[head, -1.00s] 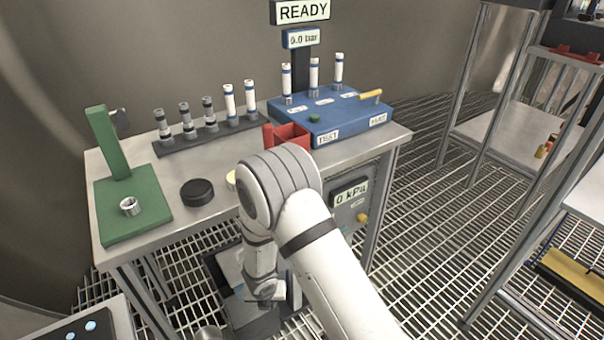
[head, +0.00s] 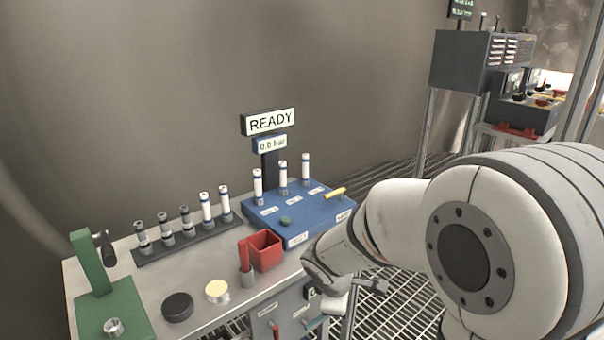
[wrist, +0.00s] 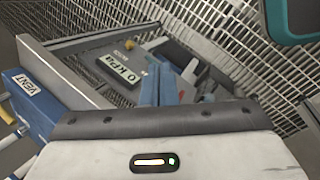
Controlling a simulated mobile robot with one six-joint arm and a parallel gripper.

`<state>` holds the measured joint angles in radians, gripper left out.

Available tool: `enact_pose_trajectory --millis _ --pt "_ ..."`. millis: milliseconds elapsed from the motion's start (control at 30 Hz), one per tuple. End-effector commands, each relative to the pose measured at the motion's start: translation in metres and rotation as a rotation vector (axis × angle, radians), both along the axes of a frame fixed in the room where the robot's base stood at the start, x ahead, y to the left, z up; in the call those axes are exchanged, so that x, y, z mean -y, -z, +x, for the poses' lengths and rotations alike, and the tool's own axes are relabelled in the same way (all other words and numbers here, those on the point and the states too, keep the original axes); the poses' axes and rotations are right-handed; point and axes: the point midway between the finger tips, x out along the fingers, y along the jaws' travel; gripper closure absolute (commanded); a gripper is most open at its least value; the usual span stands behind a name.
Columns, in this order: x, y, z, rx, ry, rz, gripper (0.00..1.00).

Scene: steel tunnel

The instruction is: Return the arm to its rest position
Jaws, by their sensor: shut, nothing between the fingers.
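My arm (head: 400,225) reaches in from the right in the head view. It is bent, with its far end pointing down past the front right corner of the bench. In the wrist view my gripper (wrist: 160,80) shows two blue-grey fingers close together, shut and with nothing between them. The pale gripper housing with a lit strip fills the bottom of that view. The gripper's tip is hard to make out in the head view.
The bench (head: 240,312) carries a blue fixture (head: 325,210) with white tubes, a red bin (head: 265,251), a tube rack (head: 190,243), a black puck (head: 177,306) and a green stand (head: 117,300). A grey cabinet (head: 465,60) stands back right. Grating floor lies beyond the bench.

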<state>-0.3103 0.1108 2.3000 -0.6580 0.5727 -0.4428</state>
Motion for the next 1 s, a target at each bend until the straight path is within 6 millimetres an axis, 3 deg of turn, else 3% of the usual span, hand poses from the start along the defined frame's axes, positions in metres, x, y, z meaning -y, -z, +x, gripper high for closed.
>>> enact_pose_trajectory --millis 33,100,233,400,633,1000 --pt "0.016 -0.036 -0.014 0.022 0.127 0.046 1.00" --pt "0.033 -0.065 -0.035 0.037 0.301 0.111 1.00" --pt "0.054 -0.113 -0.077 0.061 0.612 0.247 1.00" --pt "0.064 -0.159 -0.127 0.069 0.953 0.418 1.00" --pt "0.061 -0.183 -0.162 0.058 1.184 0.553 1.00" --pt "0.060 -0.183 -0.165 0.055 1.208 0.567 1.00"
